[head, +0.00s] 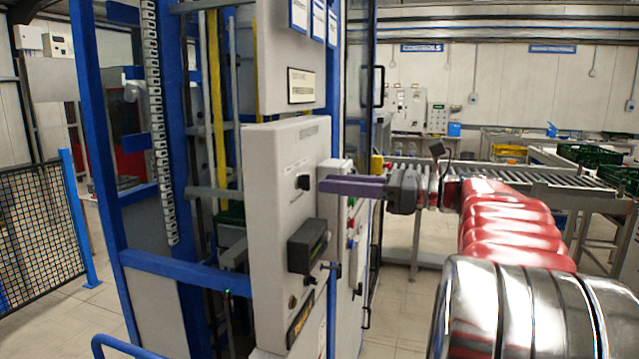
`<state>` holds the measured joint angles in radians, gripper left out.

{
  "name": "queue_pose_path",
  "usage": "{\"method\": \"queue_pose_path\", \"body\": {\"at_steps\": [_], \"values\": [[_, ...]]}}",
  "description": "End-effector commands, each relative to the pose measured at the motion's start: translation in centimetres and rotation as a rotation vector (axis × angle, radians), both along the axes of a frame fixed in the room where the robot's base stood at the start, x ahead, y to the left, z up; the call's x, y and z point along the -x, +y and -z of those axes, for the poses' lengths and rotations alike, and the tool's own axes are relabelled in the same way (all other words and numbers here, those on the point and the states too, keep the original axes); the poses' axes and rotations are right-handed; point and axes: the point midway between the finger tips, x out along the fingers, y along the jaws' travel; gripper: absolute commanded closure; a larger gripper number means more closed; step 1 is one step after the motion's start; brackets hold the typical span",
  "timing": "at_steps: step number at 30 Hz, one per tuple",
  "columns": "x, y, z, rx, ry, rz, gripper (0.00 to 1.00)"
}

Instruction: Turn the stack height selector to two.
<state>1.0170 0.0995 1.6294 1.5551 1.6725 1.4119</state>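A grey-white control cabinet (275,215) stands in the middle of the head view. A small black knob (303,182), which looks like the selector, is on its front face. Its pointer and markings are too small to read. My gripper (328,185) reaches in from the right, with its purple-grey fingers pointing left at the knob. The fingertips appear just short of the knob, with a small gap in the picture. I see the fingers nearly edge-on, so I cannot tell whether they are open or shut.
A dark box (307,246) juts from the cabinet below the knob. A narrower panel with coloured buttons (350,243) stands just behind my fingers. A blue machine frame (180,272) is at left. A roller conveyor (540,178) runs behind my arm.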

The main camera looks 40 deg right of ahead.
Motion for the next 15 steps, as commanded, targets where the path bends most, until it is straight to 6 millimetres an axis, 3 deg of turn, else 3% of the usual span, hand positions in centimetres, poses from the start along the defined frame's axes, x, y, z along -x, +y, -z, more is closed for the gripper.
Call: {"method": "queue_pose_path", "body": {"at_steps": [6,15], "values": [[-2.3,1.9,0.0,0.001,0.001,-0.004,0.73],[-3.2,2.5,0.0,0.001,0.001,-0.001,0.73]]}}
